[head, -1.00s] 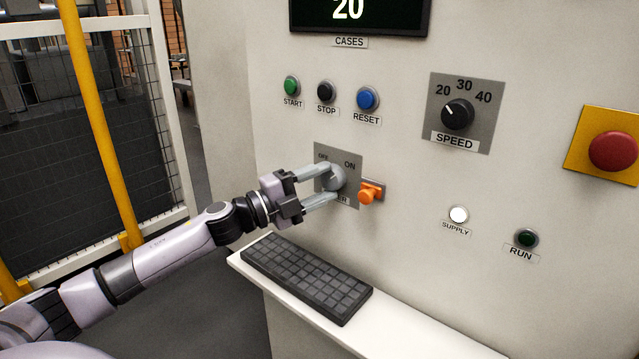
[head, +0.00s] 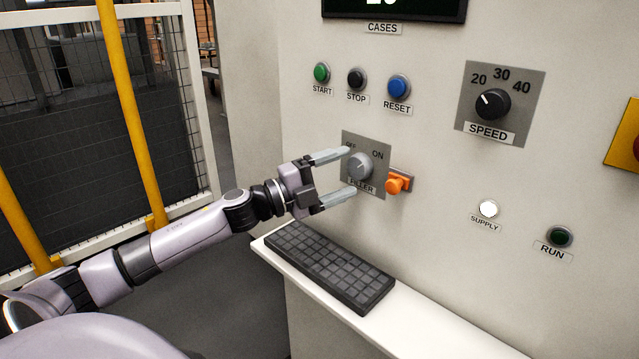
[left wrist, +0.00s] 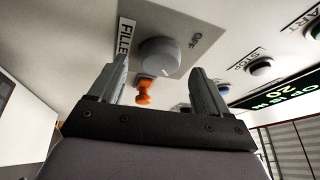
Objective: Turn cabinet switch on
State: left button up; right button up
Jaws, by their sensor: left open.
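The cabinet switch is a grey round knob (head: 359,166) on a grey plate labelled OFF, ON and FILLER (head: 378,179). Its pointer looks turned toward the OFF side. My left gripper (head: 340,174) is open in front of the knob, its fingers spread above and below it, apart from it. In the left wrist view, the knob (left wrist: 159,56) shows beyond and between the two open fingertips (left wrist: 159,74), with nothing held. My right gripper is not in either view.
An orange part (head: 396,184) sticks out just right of the switch plate. A shelf with a black keyboard (head: 328,262) juts out below. START (head: 321,72), STOP and RESET buttons sit above.

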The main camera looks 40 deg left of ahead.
pick_arm(q)
jog(key=shift+b+v, duration=0.7)
jog(key=shift+v, duration=2.1)
jog(key=shift+r, duration=0.1)
